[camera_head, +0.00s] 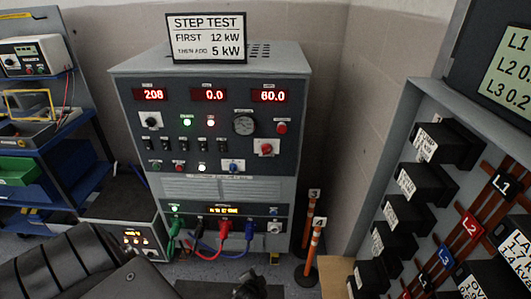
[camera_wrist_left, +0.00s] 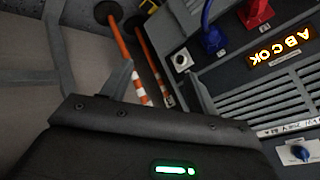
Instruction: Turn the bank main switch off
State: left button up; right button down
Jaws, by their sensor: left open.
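The load bank cabinet (camera_head: 209,190) stands at the centre of the head view, with red displays reading 208, 0.0 and 60.0. Its face has a black knob (camera_head: 150,120), a red knob on a white plate (camera_head: 266,147), a red button (camera_head: 282,128) and a blue knob (camera_head: 233,166). I cannot read which label marks the main switch. My left gripper (camera_head: 250,285) is low, in front of the cabinet. In the left wrist view its fingers (camera_wrist_left: 163,78) are apart and empty, near the cabinet's lower part. The blue knob also shows there (camera_wrist_left: 300,153). My right gripper is not in view.
Coloured cables (camera_head: 222,240) plug into the cabinet's lower panel. Orange-and-white posts (camera_head: 313,240) stand right of it. A panel with black breakers (camera_head: 425,185) fills the right side. A blue cart (camera_head: 70,160) and a small grey unit (camera_head: 125,220) stand left.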

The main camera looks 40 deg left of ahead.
pick_arm(q)
jog(key=w+a+r+t+y, duration=0.35)
jog(key=w+r, duration=0.95)
jog(key=r, duration=0.5)
jog(key=n+t+y+b, duration=0.1)
jog(key=n+t+y, duration=0.1)
jog(key=n+y, duration=0.1)
send_near(268, 150)
jog(key=x, duration=0.8)
jog(key=shift+w+a+r, duration=0.1)
jog(key=shift+w+r, duration=0.05)
jog(key=shift+w, duration=0.1)
jog(key=shift+w+a, duration=0.35)
jog(key=shift+w, duration=0.05)
jog(key=shift+d, duration=0.1)
jog(key=shift+c, duration=1.2)
jog(key=c, duration=0.5)
jog(key=shift+c, duration=1)
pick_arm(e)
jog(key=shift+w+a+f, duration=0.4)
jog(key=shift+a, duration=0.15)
